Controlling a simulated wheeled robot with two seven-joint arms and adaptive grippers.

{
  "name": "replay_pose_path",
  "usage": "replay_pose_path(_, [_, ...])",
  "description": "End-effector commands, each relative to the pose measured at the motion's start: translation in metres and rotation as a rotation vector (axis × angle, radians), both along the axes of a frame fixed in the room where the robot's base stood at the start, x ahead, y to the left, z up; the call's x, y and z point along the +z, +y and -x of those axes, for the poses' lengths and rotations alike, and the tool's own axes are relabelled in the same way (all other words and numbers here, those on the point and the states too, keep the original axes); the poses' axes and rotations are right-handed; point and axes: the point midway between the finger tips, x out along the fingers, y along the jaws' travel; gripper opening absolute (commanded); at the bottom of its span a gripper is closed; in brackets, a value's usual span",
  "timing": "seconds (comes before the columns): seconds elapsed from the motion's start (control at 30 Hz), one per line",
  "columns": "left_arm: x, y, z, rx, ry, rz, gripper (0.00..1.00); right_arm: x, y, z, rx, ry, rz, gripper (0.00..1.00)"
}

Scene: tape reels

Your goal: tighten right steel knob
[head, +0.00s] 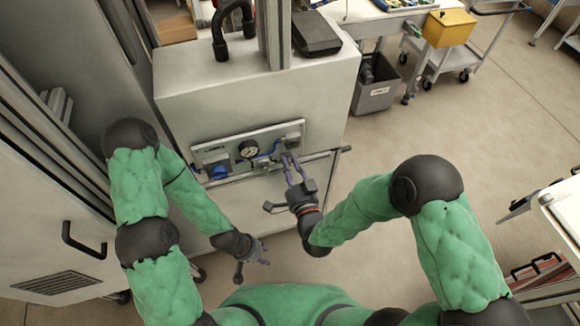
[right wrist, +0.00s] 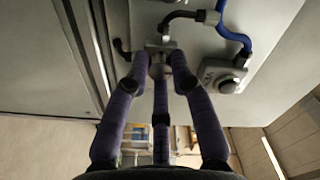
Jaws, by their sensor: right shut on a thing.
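The right steel knob (right wrist: 160,46) shows in the right wrist view as a metal fitting with a dark pipe elbow above it. My right gripper (right wrist: 158,72) has its purple-grey fingers closed around it, and the fingertips hide part of it. In the head view, my right gripper (head: 288,160) reaches the right part of the instrument panel (head: 215,152), and its fingers cover the knob there. My left gripper (head: 252,266) hangs low in front of the cabinet, fingers spread and empty, away from the panel.
The panel on the grey cabinet (head: 185,105) carries a round gauge (head: 248,149), a blue part (head: 218,171) at left and blue tubing. A horizontal rail (head: 343,150) runs below it. A grey bin (head: 376,97) stands to the right.

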Motion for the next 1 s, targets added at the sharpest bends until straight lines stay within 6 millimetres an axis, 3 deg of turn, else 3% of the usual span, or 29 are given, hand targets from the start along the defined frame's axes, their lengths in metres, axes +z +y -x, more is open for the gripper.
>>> replay_pose_path(0.33, [0.0,0.0,0.0,0.0,0.0,0.0,0.4,-0.003,0.001,0.002,0.004,0.008,0.001,0.0])
replay_pose_path(0.37, [0.0,0.0,0.0,0.0,0.0,0.0,0.4,-0.003,0.001,0.002,0.004,0.008,0.001,0.3])
replay_pose_path(0.43, [0.0,0.0,0.0,0.0,0.0,0.0,0.4,-0.003,0.001,0.002,0.003,0.008,0.0,0.48])
replay_pose_path(0.8, [0.0,0.0,0.0,0.0,0.0,0.0,0.4,-0.001,0.0,0.002,0.002,0.003,0.0,0.48])
replay_pose_path(1.0, [0.0,0.0,0.0,0.0,0.0,0.0,0.4,-0.001,-0.007,0.023,0.002,0.004,0.0,0.48])
